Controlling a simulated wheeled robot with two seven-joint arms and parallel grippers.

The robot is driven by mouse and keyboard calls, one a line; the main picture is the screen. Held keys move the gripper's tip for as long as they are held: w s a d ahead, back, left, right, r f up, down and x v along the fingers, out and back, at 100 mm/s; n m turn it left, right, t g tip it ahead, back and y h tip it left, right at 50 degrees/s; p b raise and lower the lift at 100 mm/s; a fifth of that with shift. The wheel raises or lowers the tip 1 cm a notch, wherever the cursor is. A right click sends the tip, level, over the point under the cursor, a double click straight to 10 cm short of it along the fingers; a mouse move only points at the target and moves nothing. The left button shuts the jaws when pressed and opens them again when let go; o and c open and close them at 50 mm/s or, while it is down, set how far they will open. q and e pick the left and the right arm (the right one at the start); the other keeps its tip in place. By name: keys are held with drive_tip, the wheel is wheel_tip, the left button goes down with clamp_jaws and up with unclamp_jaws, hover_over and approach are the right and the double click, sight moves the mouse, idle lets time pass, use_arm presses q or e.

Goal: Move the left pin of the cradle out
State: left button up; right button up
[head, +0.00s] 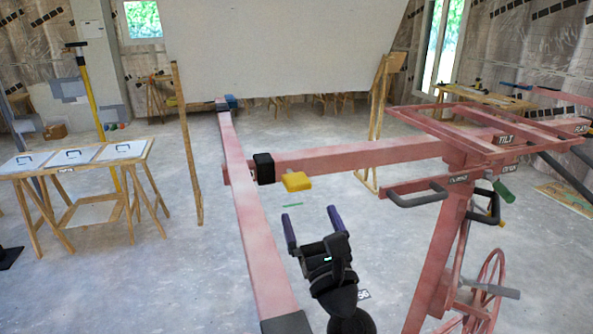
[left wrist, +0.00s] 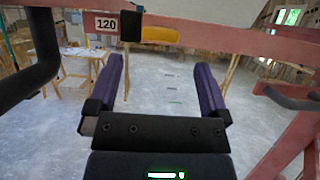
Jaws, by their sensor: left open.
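A yellow pin handle (head: 296,181) sticks out beside a black block (head: 264,167) on the red cross beam of the panel lift. My right gripper is not in view.
The lift's red frame (head: 490,128) and post (head: 440,245) stand at the right, with a dark bent handle (head: 408,198) near the arm. A long red beam (head: 258,240) runs left of the gripper. A wooden table (head: 25,172) stands far left. Open floor lies below.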

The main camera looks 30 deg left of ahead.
sight(297, 179)
use_arm(q)
drive_tip(key=p+x, duration=0.1)
drive_tip(key=x, duration=0.8)
drive_tip(key=shift+f, duration=0.2)
clamp_jaws()
